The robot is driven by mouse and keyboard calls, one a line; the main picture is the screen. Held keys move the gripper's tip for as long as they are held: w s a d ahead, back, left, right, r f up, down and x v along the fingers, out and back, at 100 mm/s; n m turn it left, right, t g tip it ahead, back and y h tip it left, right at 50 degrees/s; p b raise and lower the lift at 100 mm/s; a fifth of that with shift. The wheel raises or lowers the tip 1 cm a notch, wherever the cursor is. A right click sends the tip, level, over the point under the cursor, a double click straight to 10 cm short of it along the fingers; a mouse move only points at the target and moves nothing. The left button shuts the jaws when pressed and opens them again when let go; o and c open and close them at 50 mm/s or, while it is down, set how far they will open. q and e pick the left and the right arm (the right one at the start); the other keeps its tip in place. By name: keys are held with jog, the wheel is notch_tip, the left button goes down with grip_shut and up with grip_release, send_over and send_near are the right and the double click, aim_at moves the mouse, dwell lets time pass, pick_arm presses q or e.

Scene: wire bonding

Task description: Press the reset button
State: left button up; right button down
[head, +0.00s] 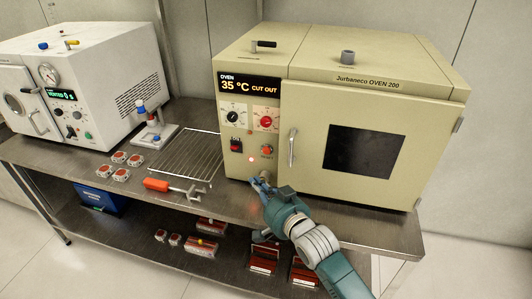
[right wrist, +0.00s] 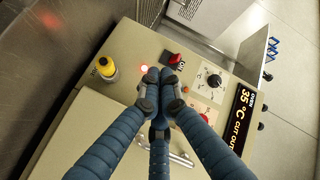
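The reset button (head: 267,150) is a red round button on the oven's control panel, with a small label below it. It sits right of the red rocker switch and left of the door handle. In the right wrist view it is not visible; my fingers cover that part of the panel. My right gripper (head: 262,181) is in front of the oven's lower front, below the button in the head view. Its fingertips (right wrist: 161,76) are close together in the right wrist view, with nothing seen between them. Contact with the panel cannot be told. My left gripper is not in view.
The oven (head: 370,202) shows "35 °C CUT OUT" and a lit red lamp (head: 251,159). A yellow-topped fitting (right wrist: 106,68) is near the fingers. A wire rack (head: 186,158), an orange-handled tool (head: 172,187) and a white vacuum oven (head: 110,80) stand left on the bench.

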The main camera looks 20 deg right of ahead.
aim_at(266, 151)
jog(key=shift+w+r, duration=0.15)
jog(key=shift+r, duration=0.55)
jog(key=shift+w, duration=0.1)
jog(key=w+d+b, duration=0.1)
jog(key=w, duration=0.1)
jog(key=w+d+b, duration=0.1)
jog(key=w+d, duration=0.1)
jog(key=w+d+b, duration=0.1)
jog(key=w+d, duration=0.1)
jog(key=w, duration=0.1)
jog(key=shift+w, duration=0.1)
dwell(1.2)
jog(key=shift+w+d, duration=0.15)
jog(key=shift+w, duration=0.15)
jog(key=shift+w+d, duration=0.1)
jog(key=shift+w, duration=0.05)
dwell(0.5)
